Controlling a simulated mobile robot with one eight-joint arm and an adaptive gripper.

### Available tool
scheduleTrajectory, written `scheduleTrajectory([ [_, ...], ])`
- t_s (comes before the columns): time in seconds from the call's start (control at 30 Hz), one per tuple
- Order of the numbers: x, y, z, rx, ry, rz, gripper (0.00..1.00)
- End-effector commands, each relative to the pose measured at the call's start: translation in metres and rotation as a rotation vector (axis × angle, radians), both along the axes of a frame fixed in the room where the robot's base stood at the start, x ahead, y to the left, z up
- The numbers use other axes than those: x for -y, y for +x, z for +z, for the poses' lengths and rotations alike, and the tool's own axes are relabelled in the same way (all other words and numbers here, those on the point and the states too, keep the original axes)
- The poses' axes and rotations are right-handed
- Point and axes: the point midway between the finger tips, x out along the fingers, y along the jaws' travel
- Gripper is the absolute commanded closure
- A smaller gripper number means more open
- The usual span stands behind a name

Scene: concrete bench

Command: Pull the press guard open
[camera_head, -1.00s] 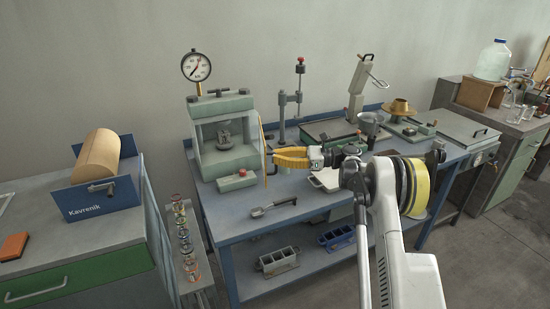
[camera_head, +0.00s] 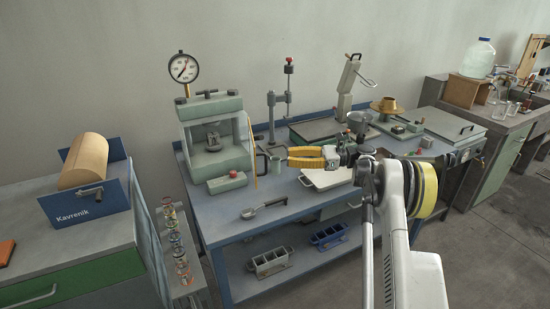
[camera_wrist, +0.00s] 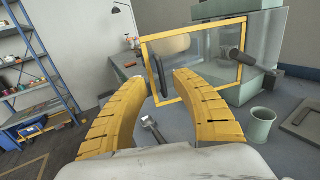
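The press (camera_head: 232,107) is a grey-green box with a gauge on top, at the left end of the blue bench. Its guard (camera_head: 251,150) is a yellow-framed clear panel, seen almost edge-on at the press's right front. In the wrist view the guard (camera_wrist: 196,33) stands out from the press body (camera_wrist: 236,93), swung open. Its dark handle (camera_head: 262,163) is on the free side and also shows in the wrist view (camera_wrist: 162,76). My gripper (camera_head: 289,157), with yellow fingers, is right of the handle, apart from it. The fingers are spread and empty (camera_wrist: 155,75).
A small green box (camera_head: 227,182) and a scoop (camera_head: 264,206) lie in front of the press. A white tray (camera_head: 326,178) lies below my gripper. A stand (camera_head: 272,115) is behind. In the wrist view a green cup (camera_wrist: 261,125) stands at right.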

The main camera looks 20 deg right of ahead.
Motion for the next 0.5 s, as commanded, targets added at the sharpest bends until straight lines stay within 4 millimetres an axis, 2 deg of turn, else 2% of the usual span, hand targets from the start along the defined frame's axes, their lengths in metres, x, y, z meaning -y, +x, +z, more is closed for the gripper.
scheduleTrajectory([
  [0.03,0.010,-0.003,0.000,0.000,0.000,-0.003,0.68],
  [0.2,0.029,-0.009,0.000,0.000,0.000,-0.002,0.68],
  [0.5,0.033,-0.011,0.000,0.000,0.000,0.000,0.68],
])
